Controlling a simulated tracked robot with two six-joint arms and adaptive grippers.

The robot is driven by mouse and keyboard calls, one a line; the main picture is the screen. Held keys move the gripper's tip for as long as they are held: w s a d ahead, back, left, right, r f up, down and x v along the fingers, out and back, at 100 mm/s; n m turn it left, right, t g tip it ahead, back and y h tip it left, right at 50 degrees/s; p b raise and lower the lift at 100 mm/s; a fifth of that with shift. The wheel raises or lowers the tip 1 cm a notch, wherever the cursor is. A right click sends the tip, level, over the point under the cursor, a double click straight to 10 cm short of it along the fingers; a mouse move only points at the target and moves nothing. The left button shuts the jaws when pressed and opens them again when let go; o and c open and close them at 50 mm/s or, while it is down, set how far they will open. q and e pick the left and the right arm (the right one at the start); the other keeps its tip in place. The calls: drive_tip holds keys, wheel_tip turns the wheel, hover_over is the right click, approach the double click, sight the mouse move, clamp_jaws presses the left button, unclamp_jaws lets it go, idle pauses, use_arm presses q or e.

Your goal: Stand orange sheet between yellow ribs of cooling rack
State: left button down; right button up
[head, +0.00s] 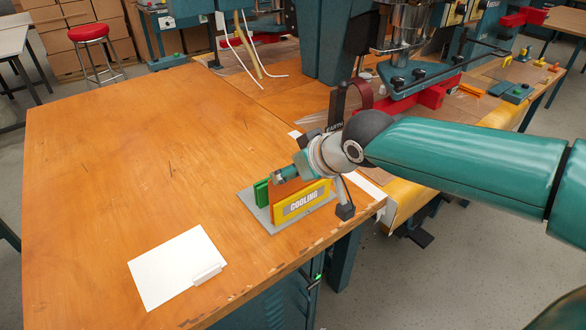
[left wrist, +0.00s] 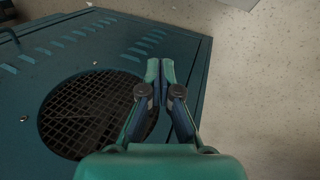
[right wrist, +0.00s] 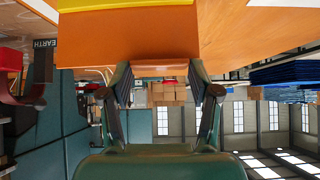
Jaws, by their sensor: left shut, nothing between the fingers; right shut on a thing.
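The cooling rack has a grey base (head: 256,216), a yellow rib (head: 303,202) lettered COOLING at its front and a green piece (head: 262,191) at its left. The orange sheet (head: 284,192) is upright behind the yellow rib, partly hidden by it; I cannot tell whether its lower edge touches the base. My right gripper (head: 279,177) is shut on the sheet's upper edge. In the right wrist view, the orange sheet (right wrist: 128,42) lies between the fingertips, with the yellow rib (right wrist: 125,4) beyond. My left gripper (left wrist: 160,68) is shut and empty, above a dark teal surface with a round grille.
A white sheet (head: 175,268) with a small white block (head: 207,272) lies at the front left of the wooden table (head: 120,150). The table's left and middle are clear. A teal machine with a red part (head: 425,95) stands at the back right. The rack is near the table's front right edge.

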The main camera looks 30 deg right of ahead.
drive_tip(key=shift+f, duration=0.1)
drive_tip(key=o, duration=1.4)
drive_tip(key=shift+o, duration=0.2)
drive_tip(key=v, duration=1.2)
drive_tip(key=shift+f, duration=0.15)
